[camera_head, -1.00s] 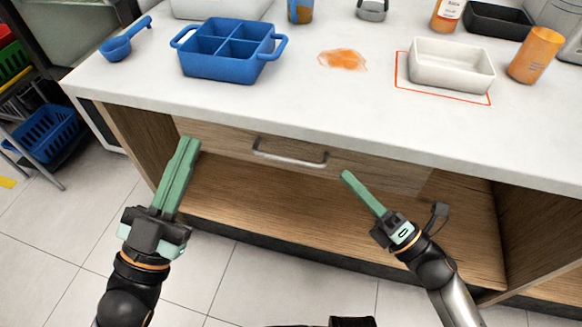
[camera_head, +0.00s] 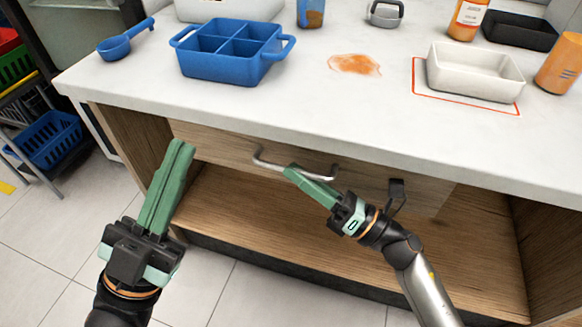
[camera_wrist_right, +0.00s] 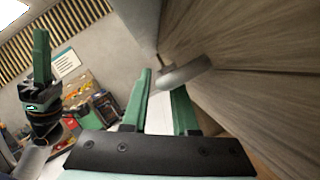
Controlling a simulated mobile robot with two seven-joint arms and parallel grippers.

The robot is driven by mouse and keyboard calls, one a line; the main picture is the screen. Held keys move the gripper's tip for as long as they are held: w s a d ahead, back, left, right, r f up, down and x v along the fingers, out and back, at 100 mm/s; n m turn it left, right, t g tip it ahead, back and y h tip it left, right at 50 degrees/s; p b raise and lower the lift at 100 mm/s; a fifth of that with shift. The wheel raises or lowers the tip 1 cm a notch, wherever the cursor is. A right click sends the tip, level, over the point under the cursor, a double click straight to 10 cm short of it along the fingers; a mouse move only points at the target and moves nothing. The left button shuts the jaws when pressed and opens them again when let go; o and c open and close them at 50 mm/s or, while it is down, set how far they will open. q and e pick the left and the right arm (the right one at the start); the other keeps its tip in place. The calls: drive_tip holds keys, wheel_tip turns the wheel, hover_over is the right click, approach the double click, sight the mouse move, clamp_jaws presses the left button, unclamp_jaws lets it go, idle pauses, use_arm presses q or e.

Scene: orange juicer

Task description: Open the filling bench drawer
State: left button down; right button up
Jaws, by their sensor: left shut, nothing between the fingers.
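The filling bench drawer (camera_head: 222,147) has a wooden front under the white worktop and looks closed. Its metal bar handle (camera_head: 265,160) also shows in the right wrist view (camera_wrist_right: 186,74). My left gripper (camera_head: 181,146) is shut and empty, left of the handle, in front of the bench.
The worktop (camera_head: 300,100) overhangs the drawer. On it stand a blue divided tray (camera_head: 228,68), a blue scoop (camera_head: 115,48), a white tub (camera_head: 470,75) and an orange cup (camera_head: 558,62). An open wooden shelf (camera_head: 260,215) lies below the drawer.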

drive_tip(key=shift+x, duration=1.1)
clamp_jaws()
idle(0.7)
